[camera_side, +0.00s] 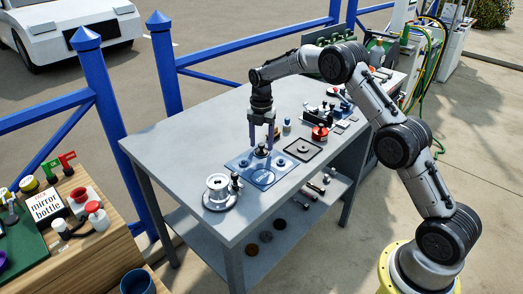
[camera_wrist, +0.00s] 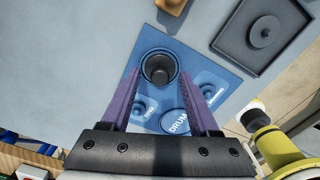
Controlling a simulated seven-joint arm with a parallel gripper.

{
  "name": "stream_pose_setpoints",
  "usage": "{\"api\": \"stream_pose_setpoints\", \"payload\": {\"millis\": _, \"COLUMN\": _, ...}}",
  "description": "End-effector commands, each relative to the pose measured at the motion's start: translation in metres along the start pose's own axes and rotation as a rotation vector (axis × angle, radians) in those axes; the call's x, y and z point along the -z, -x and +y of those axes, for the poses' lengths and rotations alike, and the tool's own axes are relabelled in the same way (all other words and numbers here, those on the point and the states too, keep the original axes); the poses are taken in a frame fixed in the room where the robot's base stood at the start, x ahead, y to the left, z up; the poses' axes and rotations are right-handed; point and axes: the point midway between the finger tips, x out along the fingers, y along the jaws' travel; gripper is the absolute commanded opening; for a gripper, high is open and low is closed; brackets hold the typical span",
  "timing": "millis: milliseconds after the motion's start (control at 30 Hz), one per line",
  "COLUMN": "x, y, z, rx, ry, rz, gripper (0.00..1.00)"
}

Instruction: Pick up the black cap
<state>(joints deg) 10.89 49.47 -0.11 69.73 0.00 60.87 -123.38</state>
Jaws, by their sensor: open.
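The black cap (camera_wrist: 159,75) appears to be the dark round piece inside a dark ring on the blue board (camera_wrist: 150,38). In the side view the dark piece (camera_side: 262,151) stands up from the blue board (camera_side: 240,164) at its far part. My gripper (camera_side: 261,144) points down just over it, with its two purple fingers apart. In the wrist view my gripper (camera_wrist: 160,76) is open, and its fingertips lie left and right of the dark piece. I cannot tell how deep the fingers reach or whether they touch it.
A square dark tray (camera_side: 303,151) with a round knob lies right of the board. A silver spool-like part (camera_side: 218,190) stands at the table's near left. A red-topped round part (camera_side: 320,132) and several tools sit farther right. The table's left part (camera_side: 190,140) is clear.

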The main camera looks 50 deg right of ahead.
Motion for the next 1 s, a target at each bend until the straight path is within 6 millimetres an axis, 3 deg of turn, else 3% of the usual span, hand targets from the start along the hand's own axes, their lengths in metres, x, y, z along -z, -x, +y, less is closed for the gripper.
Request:
{"api": "stream_pose_setpoints", "payload": {"millis": 67, "x": 0.000, "y": 0.000, "z": 0.000, "rx": 0.000, "ry": 0.000, "rz": 0.000, "gripper": 0.55}}
{"api": "stream_pose_setpoints", "payload": {"millis": 367, "x": 0.000, "y": 0.000, "z": 0.000, "rx": 0.000, "ry": 0.000, "rz": 0.000, "gripper": 0.01}}
{"api": "stream_pose_setpoints", "payload": {"millis": 767, "x": 0.000, "y": 0.001, "z": 0.000, "rx": 0.000, "ry": 0.000, "rz": 0.000, "gripper": 0.00}}
{"api": "stream_pose_setpoints", "payload": {"millis": 1000, "x": -0.001, "y": 0.017, "z": 0.001, "rx": -0.003, "ry": 0.000, "rz": -0.002, "gripper": 0.00}}
